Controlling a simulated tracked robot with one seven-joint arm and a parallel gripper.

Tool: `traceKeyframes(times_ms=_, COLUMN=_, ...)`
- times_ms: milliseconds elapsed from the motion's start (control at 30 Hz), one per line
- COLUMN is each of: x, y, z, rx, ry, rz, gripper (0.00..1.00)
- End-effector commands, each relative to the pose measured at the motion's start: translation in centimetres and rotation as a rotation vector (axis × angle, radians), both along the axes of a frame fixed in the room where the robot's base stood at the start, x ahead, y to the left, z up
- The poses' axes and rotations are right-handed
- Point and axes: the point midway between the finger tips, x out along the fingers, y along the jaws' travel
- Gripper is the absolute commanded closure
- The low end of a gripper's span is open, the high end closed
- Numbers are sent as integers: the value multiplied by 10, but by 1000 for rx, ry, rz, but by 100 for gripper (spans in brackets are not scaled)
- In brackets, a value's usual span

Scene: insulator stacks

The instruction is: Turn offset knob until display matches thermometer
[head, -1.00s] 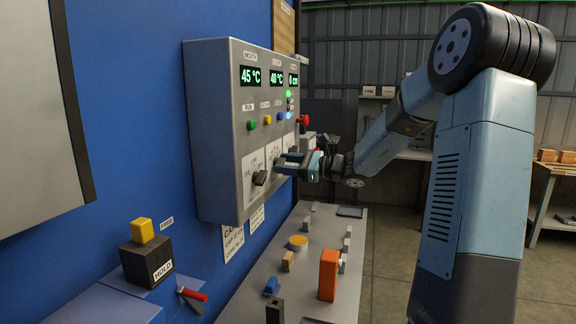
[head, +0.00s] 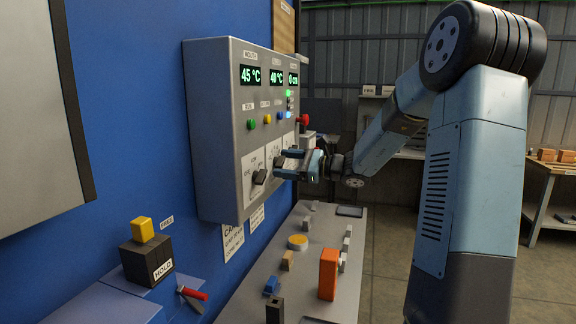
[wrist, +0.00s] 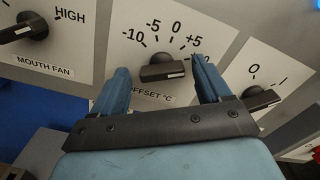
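The offset knob (wrist: 163,68) is a black bar knob on a white plate marked -10, -5, 0, +5 and a partly hidden mark. A white line shows on its right part; I cannot tell the exact setting. My gripper (wrist: 162,76) is open, with one blue finger on each side of the knob and visible gaps to it. In the head view my gripper (head: 282,163) is at the front of the grey control box (head: 222,130). No thermometer is identifiable.
The mouth fan knob (wrist: 28,27) is left of the offset plate, and another black knob (wrist: 262,97) is close on the right. A red button (head: 303,119) sticks out at the box's right. A bench (head: 325,238) with several small blocks stands below.

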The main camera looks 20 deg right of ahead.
Motion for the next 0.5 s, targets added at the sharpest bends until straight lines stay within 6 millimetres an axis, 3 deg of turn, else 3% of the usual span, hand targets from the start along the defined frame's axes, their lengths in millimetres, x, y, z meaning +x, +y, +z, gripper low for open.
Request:
traceKeyframes(times_ms=267, x=-2, y=-4, z=1, rx=0, ry=-1, rz=-2, gripper=23)
traceKeyframes(times_ms=500, x=-21, y=-33, z=0, rx=0, ry=-1, rz=-4, gripper=23)
